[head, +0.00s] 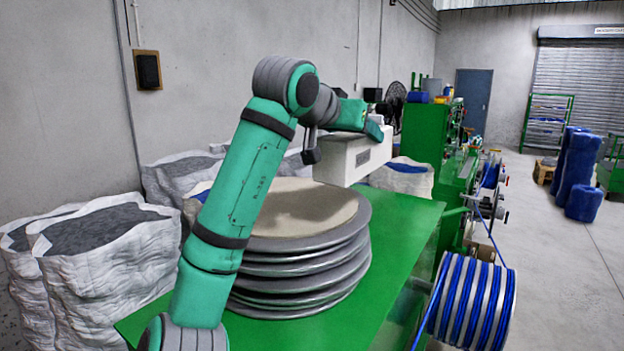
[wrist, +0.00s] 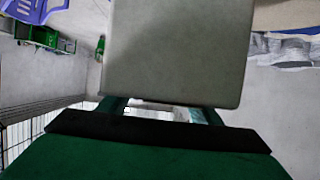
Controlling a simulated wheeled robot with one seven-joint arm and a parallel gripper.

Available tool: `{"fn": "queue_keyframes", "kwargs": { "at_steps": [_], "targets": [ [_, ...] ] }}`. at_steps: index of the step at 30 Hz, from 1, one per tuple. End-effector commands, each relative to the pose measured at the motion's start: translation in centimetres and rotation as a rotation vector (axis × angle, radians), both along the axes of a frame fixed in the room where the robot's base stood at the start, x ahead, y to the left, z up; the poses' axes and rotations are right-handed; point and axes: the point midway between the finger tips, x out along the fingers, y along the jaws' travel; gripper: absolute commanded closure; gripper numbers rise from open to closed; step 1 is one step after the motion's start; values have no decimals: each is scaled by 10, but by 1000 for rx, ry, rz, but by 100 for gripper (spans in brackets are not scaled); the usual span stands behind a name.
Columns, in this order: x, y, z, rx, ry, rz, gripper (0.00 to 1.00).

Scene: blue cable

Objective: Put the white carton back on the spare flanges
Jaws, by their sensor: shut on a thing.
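I cannot tell how much gap lies between the carton's underside and the discs.
The flanges stand on a green table (head: 405,215). White sacks (head: 100,250) stand along the wall at left. A green machine (head: 430,135) is behind at right, and a reel of blue cable (head: 470,300) is at front right. Open floor (head: 560,265) lies further right.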

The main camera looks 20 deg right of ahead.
Motion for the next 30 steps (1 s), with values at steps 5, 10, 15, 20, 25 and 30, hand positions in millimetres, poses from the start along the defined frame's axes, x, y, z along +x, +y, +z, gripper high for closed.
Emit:
{"fn": "queue_keyframes", "kwargs": {
  "at_steps": [5, 10, 15, 20, 25, 30],
  "targets": [
    [26, 28, -14, -2, 0, 8, 96],
    [42, 45, -38, -4, 0, 7, 96],
    [53, 56, -57, -3, -2, 8, 96],
    [58, 61, -65, -3, -3, 6, 96],
    [62, 65, -71, -2, -2, 6, 96],
    [65, 68, -92, -2, -1, 8, 96]
  ]
}}
